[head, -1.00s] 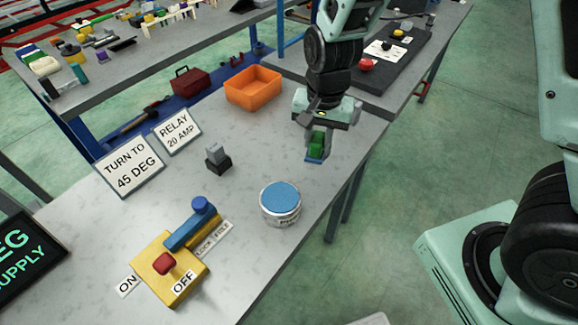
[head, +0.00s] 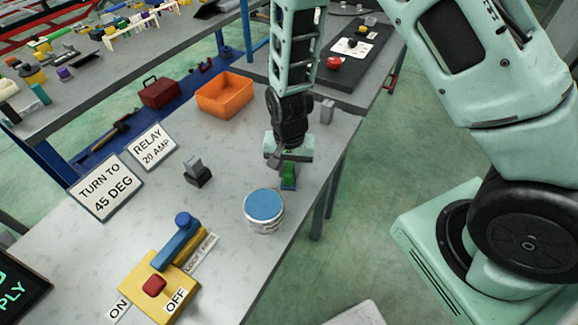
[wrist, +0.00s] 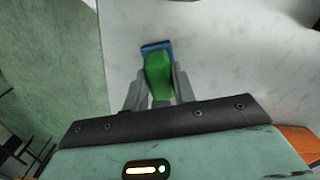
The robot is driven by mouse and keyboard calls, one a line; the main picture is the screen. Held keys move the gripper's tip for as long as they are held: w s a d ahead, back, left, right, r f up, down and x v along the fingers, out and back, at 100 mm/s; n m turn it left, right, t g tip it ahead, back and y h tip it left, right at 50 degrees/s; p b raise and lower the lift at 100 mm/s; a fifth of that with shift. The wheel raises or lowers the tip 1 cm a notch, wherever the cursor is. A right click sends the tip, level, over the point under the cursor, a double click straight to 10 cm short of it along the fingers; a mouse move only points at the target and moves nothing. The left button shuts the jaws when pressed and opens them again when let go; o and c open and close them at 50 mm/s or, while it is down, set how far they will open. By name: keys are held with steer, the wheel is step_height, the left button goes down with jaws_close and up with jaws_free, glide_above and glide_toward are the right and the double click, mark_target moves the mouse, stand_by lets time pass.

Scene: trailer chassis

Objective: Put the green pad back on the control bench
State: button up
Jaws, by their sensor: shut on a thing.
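My gripper (head: 287,168) is shut on the green pad (head: 289,177), low over the right edge side of the grey control bench (head: 232,152). In the wrist view the green pad (wrist: 158,76) sits between the two grey fingers (wrist: 157,92), with a blue part (wrist: 155,46) at its far end. Pale bench top (wrist: 225,60) shows beside it and green floor on the left. I cannot tell whether the pad touches the bench.
A blue-topped can (head: 264,209) stands just in front of the gripper. A small grey-black block (head: 197,172) is to the left, and a grey block (head: 327,111) behind. An orange bin (head: 225,95), signs (head: 106,187) and a yellow lever box (head: 158,285) are also on the bench.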

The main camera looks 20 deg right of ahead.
mark_target(289, 169)
steer(key=shift+f, duration=0.1)
steer(key=o, duration=0.9)
step_height(289, 169, up, 12)
steer(key=b, duration=0.2)
steer(key=s+a+r+n, duration=0.2)
steer(key=s+r+n, duration=0.1)
steer(key=s, duration=0.3)
steer(key=s+a+r+n, duration=0.2)
steer(key=s+n, duration=0.4)
steer(key=s, duration=0.1)
steer(key=s+a+r+n+b, duration=0.1)
steer(key=s+a+r+n, duration=0.1)
steer(key=s+n, duration=0.3)
steer(key=shift+s+a+r+y, duration=0.15)
steer(key=shift+s+r+y, duration=0.15)
steer(key=shift+s+r, duration=0.6)
